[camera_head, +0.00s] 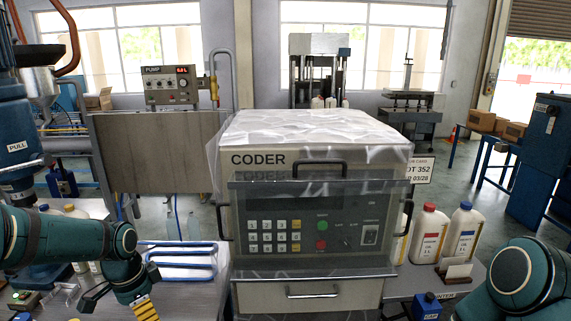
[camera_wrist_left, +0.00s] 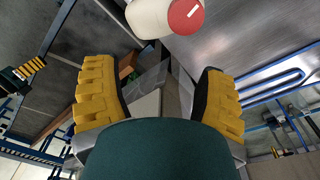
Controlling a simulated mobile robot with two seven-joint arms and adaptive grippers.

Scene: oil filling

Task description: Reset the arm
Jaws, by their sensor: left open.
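My left arm comes in from the left in the head view and bends down at the lower left. My left gripper (camera_head: 145,309) shows only partly there, with a yellow pad at the bottom edge. In the left wrist view the two yellow fingers of my left gripper (camera_wrist_left: 158,82) are spread wide with nothing between them. A white container with a red cap (camera_wrist_left: 180,14) shows at the top of that view, apart from the fingers. A teal link of my right arm shows at the lower right of the head view; its gripper is out of the picture.
The coder machine (camera_head: 310,205) stands in the middle under clear wrap. A white bottle with a red cap (camera_head: 429,235) and one with a blue cap (camera_head: 462,234) stand right of it. A blue rail rack (camera_head: 182,262) lies on the metal table at left. A pump box (camera_head: 170,86) stands behind.

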